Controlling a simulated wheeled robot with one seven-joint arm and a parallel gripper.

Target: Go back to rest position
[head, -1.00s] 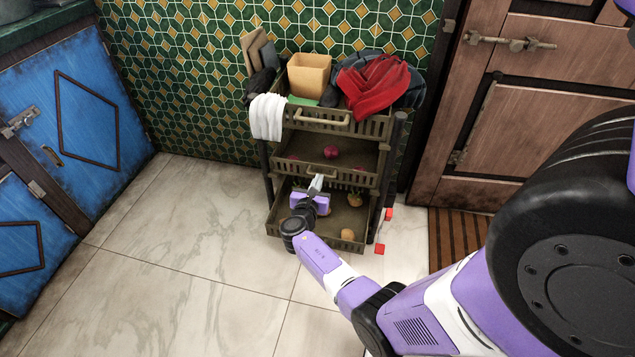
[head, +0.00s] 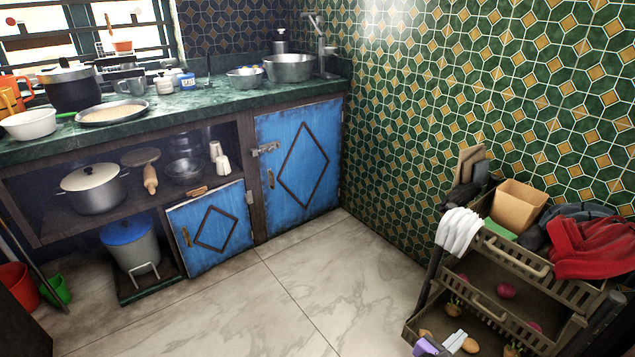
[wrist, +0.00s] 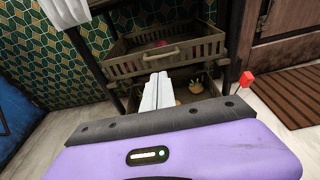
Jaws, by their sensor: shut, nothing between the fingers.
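My gripper (wrist: 157,92) is shut and empty, its fingers together in the wrist view. It is in front of the lower part of the drawer rack. In the head view only the tip end of my gripper (head: 452,342) shows at the bottom edge, over the bottom drawer (head: 482,341). The middle drawer (wrist: 163,60) has a handle on its front and a pink-red vegetable inside. The bottom drawer holds several vegetables, partly hidden by my gripper in the wrist view. The rest of my arm is out of view.
A counter (head: 200,105) with a pot, bowls and a sink basin runs along the left. Blue cabinet doors (head: 302,165) are below it. The tiled floor (head: 300,290) between counter and rack is clear. A red cloth (head: 590,248) lies on the rack's top tier.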

